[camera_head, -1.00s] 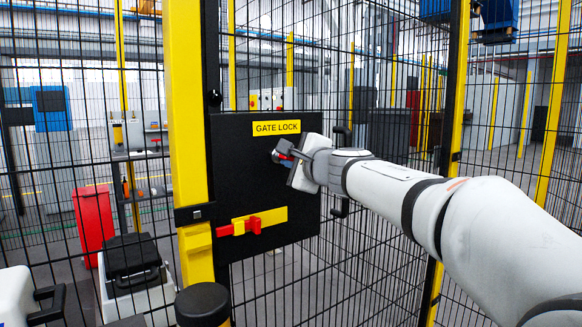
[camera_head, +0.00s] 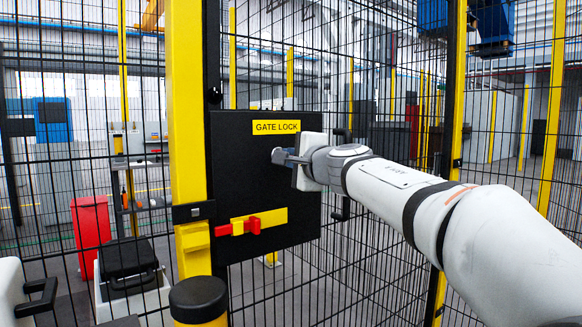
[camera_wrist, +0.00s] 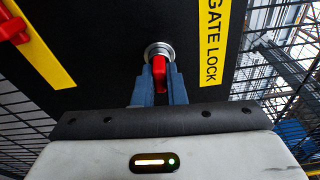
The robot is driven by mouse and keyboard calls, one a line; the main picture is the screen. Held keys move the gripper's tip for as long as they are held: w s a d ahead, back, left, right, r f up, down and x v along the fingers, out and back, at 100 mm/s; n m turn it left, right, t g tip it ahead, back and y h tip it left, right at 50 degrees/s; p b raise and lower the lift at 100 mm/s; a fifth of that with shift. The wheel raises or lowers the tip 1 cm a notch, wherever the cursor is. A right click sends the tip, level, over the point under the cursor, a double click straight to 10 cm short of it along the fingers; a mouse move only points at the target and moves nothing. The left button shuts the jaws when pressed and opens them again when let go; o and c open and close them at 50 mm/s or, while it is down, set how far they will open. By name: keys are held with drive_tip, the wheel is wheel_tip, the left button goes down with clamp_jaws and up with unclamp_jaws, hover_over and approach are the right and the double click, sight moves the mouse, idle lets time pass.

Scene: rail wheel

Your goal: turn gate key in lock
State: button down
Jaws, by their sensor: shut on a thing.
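The black lock panel (camera_head: 240,180) with its yellow GATE LOCK label (camera_head: 276,128) is mounted on the mesh gate. In the wrist view the red key (camera_wrist: 159,72) sits at a round metal lock cylinder (camera_wrist: 158,51). My gripper (camera_wrist: 159,88) is shut on the red key, one finger on each side of it. In the head view my gripper (camera_head: 280,157) is at the panel below the label, and it hides the key and the lock there.
A yellow bar with a red latch (camera_head: 250,224) is on the lower panel. A yellow post (camera_head: 187,150) stands left of it, and a black handle (camera_head: 341,180) is at its right edge. A black-topped bollard (camera_head: 199,300) is in front. Wire mesh surrounds the panel.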

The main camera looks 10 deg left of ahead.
idle(0.3)
drive_tip(key=shift+f+n+b, duration=0.1)
drive_tip(key=shift+n+b, duration=0.4)
drive_tip(key=shift+b, duration=0.15)
drive_tip(key=c, duration=1.4)
unclamp_jaws()
drive_tip(key=shift+b+v, duration=0.45)
drive_tip(key=shift+v, duration=3.5)
